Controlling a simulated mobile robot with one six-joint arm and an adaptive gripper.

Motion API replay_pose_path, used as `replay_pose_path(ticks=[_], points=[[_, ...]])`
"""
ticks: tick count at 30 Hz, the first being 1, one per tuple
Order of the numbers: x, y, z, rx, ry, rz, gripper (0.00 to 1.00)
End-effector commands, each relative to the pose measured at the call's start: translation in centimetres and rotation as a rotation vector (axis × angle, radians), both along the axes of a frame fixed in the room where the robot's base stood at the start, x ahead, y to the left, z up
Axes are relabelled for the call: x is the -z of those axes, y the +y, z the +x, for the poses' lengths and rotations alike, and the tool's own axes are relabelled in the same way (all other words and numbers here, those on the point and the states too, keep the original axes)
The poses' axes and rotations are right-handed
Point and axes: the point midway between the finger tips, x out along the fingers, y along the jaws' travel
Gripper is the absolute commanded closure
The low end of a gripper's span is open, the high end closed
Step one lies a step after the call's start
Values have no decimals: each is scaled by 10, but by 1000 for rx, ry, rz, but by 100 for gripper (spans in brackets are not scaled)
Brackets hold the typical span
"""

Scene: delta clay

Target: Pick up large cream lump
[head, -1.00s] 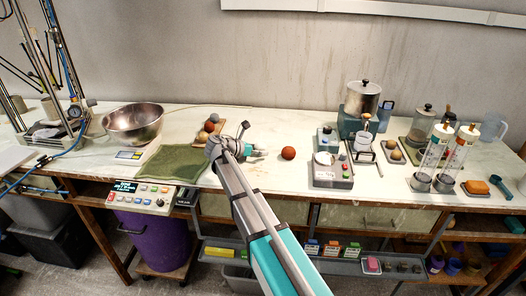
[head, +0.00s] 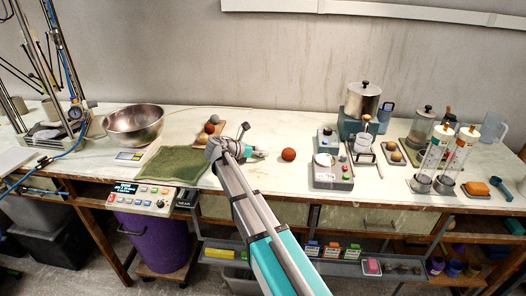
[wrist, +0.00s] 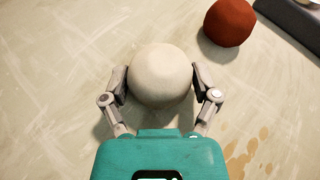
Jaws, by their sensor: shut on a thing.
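The large cream lump (wrist: 160,75) is a round, pale ball in the middle of the wrist view. My gripper (wrist: 160,88) has one finger pressed against each side of it, shut on the lump. The lump appears to be at or just above the pale tabletop; I cannot tell whether it touches. In the head view my gripper (head: 257,154) is low over the table, and my own arm hides most of the lump there.
A red-brown ball (wrist: 229,22) lies close by to the right, also in the head view (head: 288,154). A grey scale (head: 333,176) stands beyond it. A board with lumps (head: 203,138) and a green cloth (head: 172,165) lie to the left.

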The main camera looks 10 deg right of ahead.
Motion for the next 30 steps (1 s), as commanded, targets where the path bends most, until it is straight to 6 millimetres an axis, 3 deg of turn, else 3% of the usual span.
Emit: replay_pose_path(ticks=[11,22,30], points=[[-6,0,0,1,0,0,76],[-35,-1,0,1,0,0,76],[-67,-1,-28,1,0,0,76]])
